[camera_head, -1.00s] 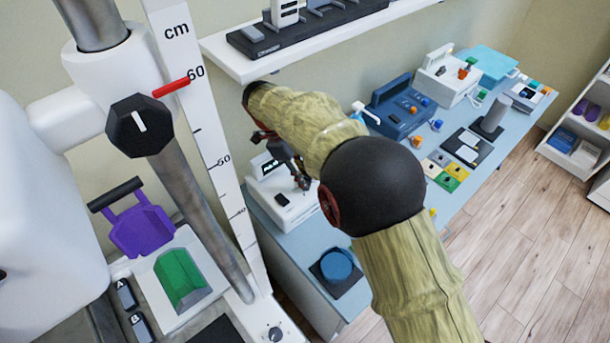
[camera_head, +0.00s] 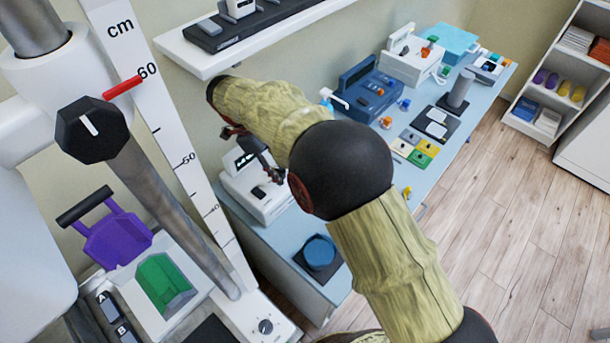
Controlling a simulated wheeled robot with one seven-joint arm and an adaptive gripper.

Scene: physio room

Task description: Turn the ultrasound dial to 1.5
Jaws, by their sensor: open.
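My gripper (camera_head: 273,172) is open and empty. It hangs just above or in front of a white device with a dark display (camera_head: 250,190) at the near left end of the blue table; the picture does not show whether they touch. A dark knob with a white pointer (camera_head: 90,130) is on the metal column at the left. A small dial (camera_head: 265,326) is on the white base at the bottom. No label shows which one is the ultrasound dial.
A white wall shelf (camera_head: 240,40) hangs above my arm. The blue table (camera_head: 450,140) bears a dark blue device (camera_head: 368,90), a white device (camera_head: 412,58) and coloured blocks. A round blue pad (camera_head: 319,252) lies at its near end.

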